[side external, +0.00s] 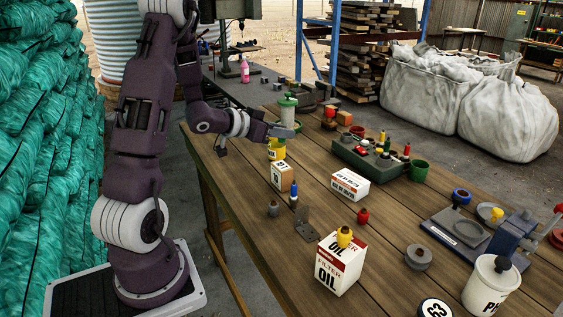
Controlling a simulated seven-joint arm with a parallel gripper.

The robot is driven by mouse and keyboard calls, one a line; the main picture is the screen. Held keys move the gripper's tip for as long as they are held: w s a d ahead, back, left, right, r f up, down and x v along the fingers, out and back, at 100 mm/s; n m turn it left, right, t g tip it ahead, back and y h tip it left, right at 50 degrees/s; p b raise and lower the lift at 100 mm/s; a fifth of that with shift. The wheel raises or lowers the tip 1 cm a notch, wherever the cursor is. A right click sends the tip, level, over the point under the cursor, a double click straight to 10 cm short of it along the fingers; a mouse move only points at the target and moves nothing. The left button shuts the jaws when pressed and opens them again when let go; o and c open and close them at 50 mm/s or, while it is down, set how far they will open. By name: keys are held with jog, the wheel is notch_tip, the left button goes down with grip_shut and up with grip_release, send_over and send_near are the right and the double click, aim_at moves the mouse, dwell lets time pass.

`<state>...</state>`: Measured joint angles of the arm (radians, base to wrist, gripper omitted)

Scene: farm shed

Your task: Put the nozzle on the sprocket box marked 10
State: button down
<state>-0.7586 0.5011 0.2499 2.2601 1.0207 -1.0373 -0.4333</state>
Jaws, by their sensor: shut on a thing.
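My gripper (284,132) is at the far left part of the table, lying nearly level and pointing right. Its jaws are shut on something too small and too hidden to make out. Just below it is a yellow container (277,153); I cannot tell whether they touch. A small brown and white box (281,180) stands nearer the camera, below and apart from the gripper. Its mark could be a 10 but is hard to read. I cannot say for certain which thing is the nozzle. A yellow nozzle-like piece (344,236) stands on the white oil filter box (338,276).
A blue-topped bottle (293,194) and a grey metal bracket (307,226) stand near the small box. A white carton (350,185) lies to its right. A green tray (365,164) of small parts is farther back. Bare planks (385,212) show at centre right.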

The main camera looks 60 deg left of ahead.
aim_at(282, 165)
notch_tip(282, 165, down, 7)
jog(key=shift+f, duration=0.2)
jog(key=shift+f, duration=0.2)
jog(key=c, duration=1.2)
grip_release()
